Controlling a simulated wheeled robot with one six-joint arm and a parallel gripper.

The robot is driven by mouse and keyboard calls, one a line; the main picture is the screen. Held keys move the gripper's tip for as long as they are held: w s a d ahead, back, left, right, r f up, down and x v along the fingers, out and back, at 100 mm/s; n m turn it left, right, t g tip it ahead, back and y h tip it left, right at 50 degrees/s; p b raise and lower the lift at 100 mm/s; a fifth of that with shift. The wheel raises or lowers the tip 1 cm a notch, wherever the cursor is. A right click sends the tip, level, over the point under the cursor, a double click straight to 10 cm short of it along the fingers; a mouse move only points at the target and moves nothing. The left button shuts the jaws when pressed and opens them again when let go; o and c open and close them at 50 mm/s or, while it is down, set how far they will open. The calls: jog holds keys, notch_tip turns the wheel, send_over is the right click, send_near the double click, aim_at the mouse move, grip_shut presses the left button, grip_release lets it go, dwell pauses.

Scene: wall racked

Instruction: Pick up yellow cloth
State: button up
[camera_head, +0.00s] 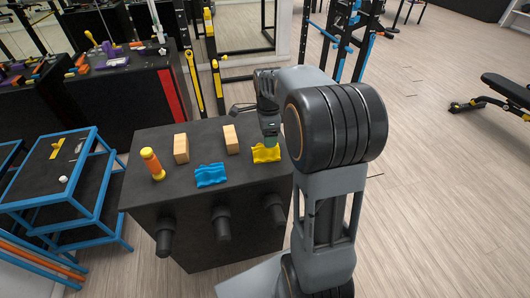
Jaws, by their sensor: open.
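The yellow cloth (266,153) lies crumpled on the top of the black box-shaped stand (205,145), near its right side. My gripper (270,138) is just above the cloth's far side, partly in front of it. The fingers look small and dark against the cloth, and I cannot tell whether they touch it. The gripper is open and the cloth rests on the stand. My arm hides the right edge of the stand.
A blue cloth (210,175) lies left of the yellow one. Dark pegs (222,222) stick out of the stand's front. A blue-framed rack (75,190) stands left; open floor (440,180) lies right.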

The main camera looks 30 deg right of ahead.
aim_at(266, 151)
jog(key=shift+f, duration=3)
jog(key=c, duration=1)
jog(key=shift+r, duration=0.15)
